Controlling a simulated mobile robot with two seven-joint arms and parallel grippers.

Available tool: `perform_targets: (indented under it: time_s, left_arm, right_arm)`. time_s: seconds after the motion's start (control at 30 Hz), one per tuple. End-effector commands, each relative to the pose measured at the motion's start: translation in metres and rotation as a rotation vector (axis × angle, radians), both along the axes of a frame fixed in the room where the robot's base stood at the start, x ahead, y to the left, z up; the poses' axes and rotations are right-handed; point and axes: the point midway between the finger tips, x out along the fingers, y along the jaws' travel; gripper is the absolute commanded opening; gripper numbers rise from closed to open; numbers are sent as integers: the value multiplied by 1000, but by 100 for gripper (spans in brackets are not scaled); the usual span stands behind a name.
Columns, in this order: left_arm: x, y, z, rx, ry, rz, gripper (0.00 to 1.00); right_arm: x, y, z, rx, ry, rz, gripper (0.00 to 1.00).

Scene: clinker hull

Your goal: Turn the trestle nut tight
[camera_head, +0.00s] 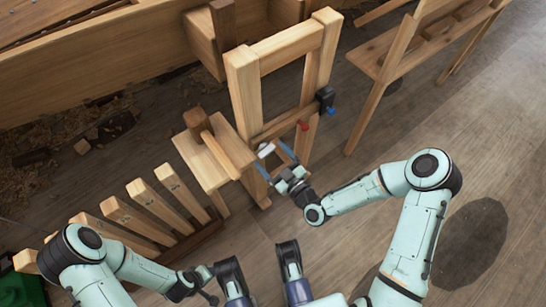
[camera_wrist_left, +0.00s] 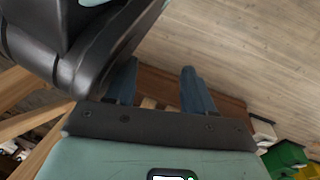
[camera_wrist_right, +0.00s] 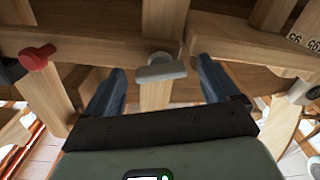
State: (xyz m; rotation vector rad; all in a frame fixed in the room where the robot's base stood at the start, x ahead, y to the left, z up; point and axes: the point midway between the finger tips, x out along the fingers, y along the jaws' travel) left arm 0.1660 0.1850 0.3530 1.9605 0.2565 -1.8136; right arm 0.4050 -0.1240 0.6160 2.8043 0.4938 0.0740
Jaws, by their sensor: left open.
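The trestle (camera_head: 245,90) is a pale upright wooden frame at centre top in the head view. A light grey bar-shaped nut (camera_wrist_right: 160,67) sits at the end of a wooden piece. In the head view the nut (camera_head: 266,150) shows pale just beyond my right gripper (camera_head: 275,161). In the right wrist view my right gripper (camera_wrist_right: 161,68) is open, its fingers on either side of the nut with a visible gap to each. My left gripper (camera_wrist_left: 158,76) is open and empty; its fingertips are not clear in the head view.
A red knob (camera_head: 304,125) and a black clamp (camera_head: 325,98) with a blue knob (camera_head: 331,111) are on the trestle's right side. A rack of wooden slats (camera_head: 153,201) stands lower left. A plank hull (camera_head: 100,75) lies behind. A wooden bench (camera_head: 390,50) stands right; open floor lies in front.

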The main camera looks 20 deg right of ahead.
Motion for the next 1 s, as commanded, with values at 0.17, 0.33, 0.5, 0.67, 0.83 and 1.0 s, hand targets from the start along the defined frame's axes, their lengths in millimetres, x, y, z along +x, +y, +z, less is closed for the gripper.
perform_targets:
  time_s: [0.17, 0.33, 0.5, 0.67, 0.83, 1.0]
  left_arm:
    - [0, 0, 0, 0, -1, 0, 53]
    - [1, 0, 0, 0, -2, -1, 53]
    - [4, -1, 4, 1, -13, -1, 53]
    - [12, -2, 11, 2, -40, -3, 53]
    - [24, -3, 22, 4, -80, -5, 53]
    - [36, -5, 34, 6, -122, -7, 53]
  right_arm:
    - [0, 0, 0, 0, 0, 0, 33]
    - [0, 0, 0, 3, 1, 0, 33]
    - [-1, 0, 0, 35, 13, 1, 33]
    - [-1, 1, 0, 110, 41, 1, 33]
    - [-1, 1, 0, 233, 86, 0, 33]
    - [-1, 2, 0, 377, 139, -1, 33]
